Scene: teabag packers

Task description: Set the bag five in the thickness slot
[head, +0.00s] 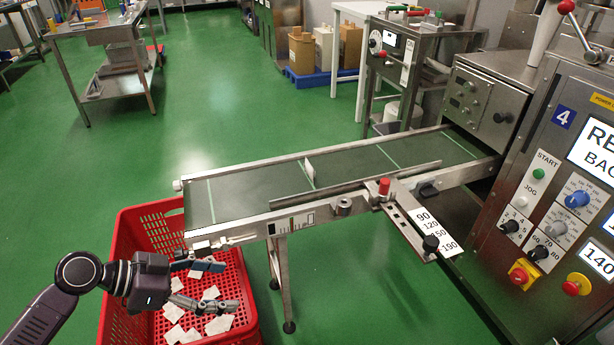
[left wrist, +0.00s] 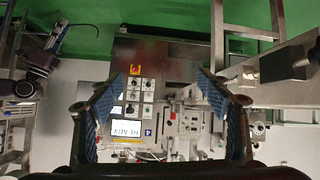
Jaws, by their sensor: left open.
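Several white tea bags (head: 219,325) lie scattered in the red crate (head: 124,255) at the lower left of the head view; no mark shows which is bag five. A small white upright piece (head: 309,172) stands on the conveyor; I cannot tell if it is a bag. A white gauge plate with dark bars (head: 291,224) is on the conveyor's front side; I cannot tell if it holds the thickness slot. My left gripper (head: 230,287) is open and empty over the crate; its spread fingers frame the left wrist view (left wrist: 160,95). A dark arm, probably my right, shows at that view's left.
The conveyor (head: 235,190) runs right of the crate to the control cabinet (head: 540,190). A red-knobbed clamp (head: 385,188) and numbered scale plate (head: 430,228) jut from its front edge. A metal bench (head: 92,35) stands behind.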

